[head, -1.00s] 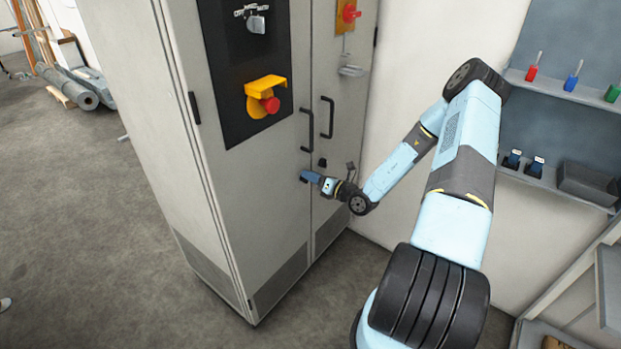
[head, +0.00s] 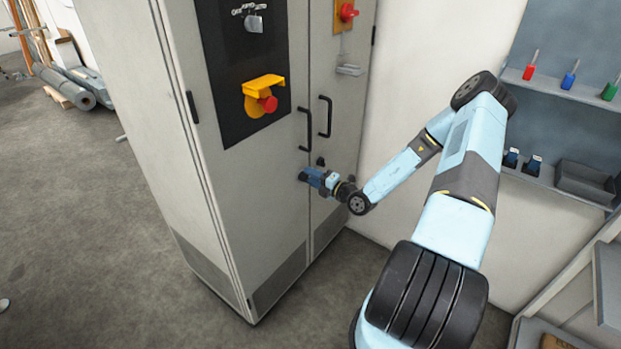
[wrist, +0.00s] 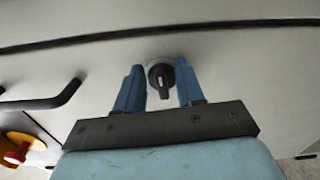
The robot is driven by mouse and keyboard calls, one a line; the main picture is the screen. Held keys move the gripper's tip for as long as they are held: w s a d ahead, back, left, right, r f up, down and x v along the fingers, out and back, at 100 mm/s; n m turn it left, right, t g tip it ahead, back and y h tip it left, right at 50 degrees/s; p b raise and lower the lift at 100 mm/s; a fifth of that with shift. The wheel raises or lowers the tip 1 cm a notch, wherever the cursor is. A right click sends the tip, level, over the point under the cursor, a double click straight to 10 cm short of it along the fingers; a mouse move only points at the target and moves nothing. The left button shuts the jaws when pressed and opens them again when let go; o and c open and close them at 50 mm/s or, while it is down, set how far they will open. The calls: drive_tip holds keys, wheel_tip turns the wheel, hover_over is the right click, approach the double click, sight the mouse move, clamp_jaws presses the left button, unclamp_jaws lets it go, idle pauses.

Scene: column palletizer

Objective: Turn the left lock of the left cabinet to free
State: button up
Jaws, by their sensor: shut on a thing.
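The grey cabinet (head: 245,190) stands left of my arm, with a tall door that has a black panel. In the wrist view the lock (wrist: 161,78) is a round black knob with a raised grip and a pale mark, on a light ring. The two blue fingers of my gripper (wrist: 159,84) stand on either side of the knob, shut on it. The mark points roughly toward my gripper's palm.
A second door with its own handle (head: 325,117) and a dark lock (head: 321,161) is just to the right. Shelves (head: 560,92) with small tools are at the right.

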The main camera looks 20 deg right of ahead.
drive_tip(key=shift+d+f+m, duration=0.1)
drive_tip(key=shift+f+m, duration=0.15)
drive_tip(key=shift+m, duration=0.35)
drive_tip(key=o, duration=1)
drive_tip(key=shift+r, duration=0.1)
drive_tip(key=v, duration=1.3)
drive_tip(key=shift+s+d, duration=0.25)
drive_tip(key=shift+s, duration=0.05)
drive_tip(key=s+a+r+n+g, duration=0.3)
drive_tip(key=a+r+n+g, duration=0.15)
drive_tip(key=r+n, duration=0.35)
drive_tip(key=s+a+r+n+g, duration=0.3)
drive_tip(key=r+n+g, duration=0.3)
drive_tip(key=n, duration=0.4)
drive_tip(key=s+a+r+n+g, duration=0.3)
drive_tip(key=a+r+n+g, duration=0.1)
drive_tip(key=r+n, duration=0.5)
drive_tip(key=s+r+n+t+h, duration=0.1)
drive_tip(key=s+r+n+h, duration=0.2)
drive_tip(key=s+r+n, duration=0.3)
drive_tip(key=s+r+n+t+h, duration=0.2)
drive_tip(key=s+r+n+h, duration=0.2)
drive_tip(key=r+n, duration=0.3)
drive_tip(key=s+d+r+n+t+h, duration=0.1)
drive_tip(key=s+r+n+t+h, duration=0.1)
drive_tip(key=s+r+n, duration=0.4)
drive_tip(key=shift+s+d+r+n+t+h, duration=0.15)
drive_tip(key=shift+s+r+n+t+h, duration=0.2)
drive_tip(key=shift+s+r+h, duration=0.5)
